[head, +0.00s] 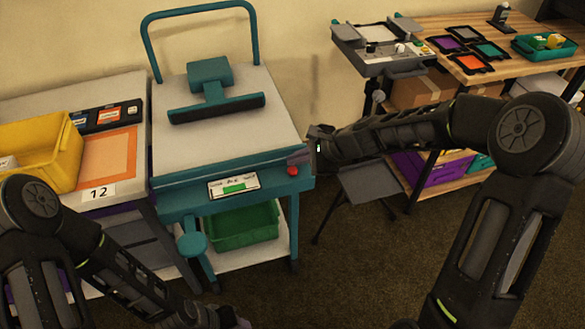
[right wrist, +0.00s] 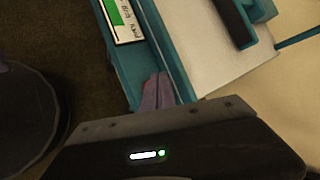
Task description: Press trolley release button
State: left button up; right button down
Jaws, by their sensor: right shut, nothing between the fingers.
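The teal trolley (head: 240,198) stands in the middle of the head view, with a pale top and a teal T-shaped piece on it. A small red button (head: 292,171) sits at the right end of its front bar. My right gripper (head: 299,157) is shut and empty just above and beside the button; I cannot tell whether it touches. My left gripper (head: 236,319) is low at the bottom edge of the head view, partly cut off.
A label with a green patch (head: 233,186) is on the trolley front. A green bin (head: 242,228) sits on its lower shelf. A yellow bin (head: 45,150) stands on the left table. A wooden workbench (head: 470,75) is at the back right. Floor is open between.

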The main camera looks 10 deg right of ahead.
aim_at(296, 171)
jog(key=shift+f+b, duration=0.45)
jog(key=shift+b, duration=0.05)
jog(key=shift+f+b, duration=0.45)
dwell(0.8)
jog(key=shift+r, duration=0.1)
jog(key=shift+r+p, duration=0.75)
jog(key=shift+r, duration=0.05)
notch_tip(296, 171, up, 5)
jog(key=p, duration=0.4)
dwell(1.0)
